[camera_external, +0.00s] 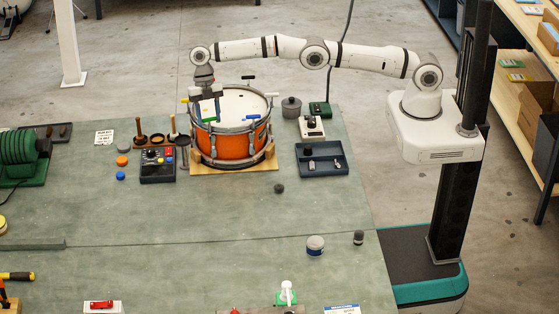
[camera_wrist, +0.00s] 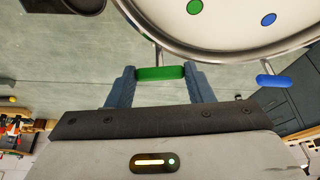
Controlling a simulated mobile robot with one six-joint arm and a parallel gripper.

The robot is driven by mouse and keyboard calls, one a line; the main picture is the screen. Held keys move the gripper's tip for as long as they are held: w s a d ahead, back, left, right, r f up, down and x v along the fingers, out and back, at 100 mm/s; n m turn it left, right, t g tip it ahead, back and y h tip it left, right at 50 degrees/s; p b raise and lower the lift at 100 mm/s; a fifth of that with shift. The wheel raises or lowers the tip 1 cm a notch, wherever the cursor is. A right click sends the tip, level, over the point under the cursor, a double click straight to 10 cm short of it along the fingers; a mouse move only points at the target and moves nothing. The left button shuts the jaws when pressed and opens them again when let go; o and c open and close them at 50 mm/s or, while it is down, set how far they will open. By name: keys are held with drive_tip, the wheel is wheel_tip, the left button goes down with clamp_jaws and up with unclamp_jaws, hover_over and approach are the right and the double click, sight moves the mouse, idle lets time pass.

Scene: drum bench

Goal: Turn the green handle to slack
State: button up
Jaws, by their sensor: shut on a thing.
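The orange drum (camera_external: 232,148) stands on a wooden base on the bench, with coloured T-handles around its rim. My gripper (camera_external: 208,116) reaches down over the drum's near left rim. In the wrist view the green handle (camera_wrist: 160,73) sits between the two blue fingers of my gripper (camera_wrist: 160,78), which are shut on its ends. The handle's bar runs across from finger to finger, and its thin rod meets the drum rim (camera_wrist: 165,38). A green dot (camera_wrist: 195,7) marks the drumhead beside it. My gripper mostly covers the handle in the external view.
The blue handle (camera_wrist: 272,81) is right of the green one in the wrist view, with a blue dot (camera_wrist: 269,19) on the drumhead. A control box (camera_external: 158,165) stands left of the drum, a dark tray (camera_external: 322,170) right. The bench in front is mostly clear.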

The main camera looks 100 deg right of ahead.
drive_tip(key=o, duration=1)
drive_tip(key=shift+b, duration=0.4)
